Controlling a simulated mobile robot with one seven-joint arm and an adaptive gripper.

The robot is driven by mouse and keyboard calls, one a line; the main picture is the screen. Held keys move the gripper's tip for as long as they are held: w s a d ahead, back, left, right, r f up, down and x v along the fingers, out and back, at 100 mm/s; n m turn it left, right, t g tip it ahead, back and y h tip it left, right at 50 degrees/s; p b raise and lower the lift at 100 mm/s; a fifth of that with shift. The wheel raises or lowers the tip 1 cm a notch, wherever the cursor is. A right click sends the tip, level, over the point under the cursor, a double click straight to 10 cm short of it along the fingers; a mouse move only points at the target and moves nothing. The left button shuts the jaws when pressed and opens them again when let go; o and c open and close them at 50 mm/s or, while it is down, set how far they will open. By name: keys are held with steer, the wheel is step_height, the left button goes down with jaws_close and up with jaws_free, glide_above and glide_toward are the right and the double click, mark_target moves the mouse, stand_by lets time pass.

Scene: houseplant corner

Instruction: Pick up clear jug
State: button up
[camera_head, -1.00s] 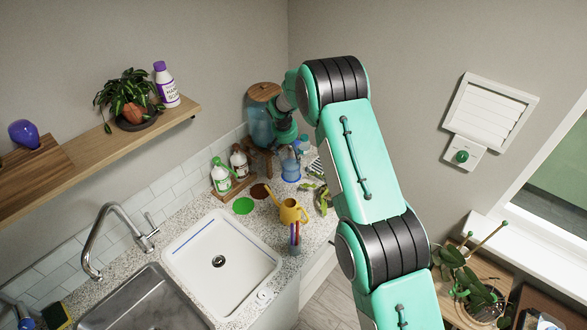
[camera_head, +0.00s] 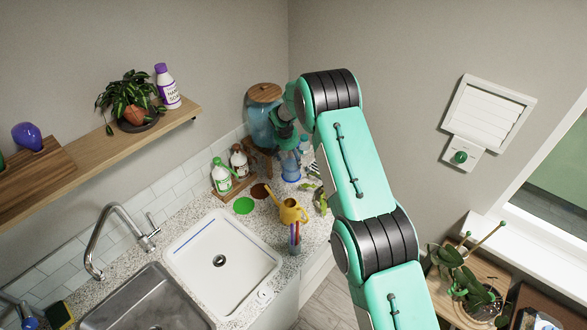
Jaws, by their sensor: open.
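A clear, blue-tinted jug (camera_head: 291,170) stands on the counter near the back corner, below the end of my arm. Its top is partly hidden by my gripper (camera_head: 289,148). My gripper points down at the top of the jug and is open. The fingers are small and partly covered by the wrist, so I cannot tell whether they touch the jug or stand around it.
A large blue dispenser with a wooden lid (camera_head: 259,122) stands close behind my gripper. Two bottles (camera_head: 222,177), a yellow watering can (camera_head: 290,212) and leafy bits (camera_head: 320,198) are nearby. A wooden shelf (camera_head: 110,150) juts from the left wall.

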steer(key=c, duration=1.8)
steer(key=shift+o, duration=0.2)
steer(key=shift+r, duration=0.2)
steer(key=shift+r+b, duration=0.3)
steer(key=shift+r, duration=0.1)
steer(key=s+d+b, duration=0.2)
steer(key=s+d, duration=0.7)
steer(key=d, duration=0.1)
steer(key=r, duration=0.4)
steer(key=r+b, duration=0.1)
steer(key=r, duration=0.9)
steer(key=shift+a, duration=0.4)
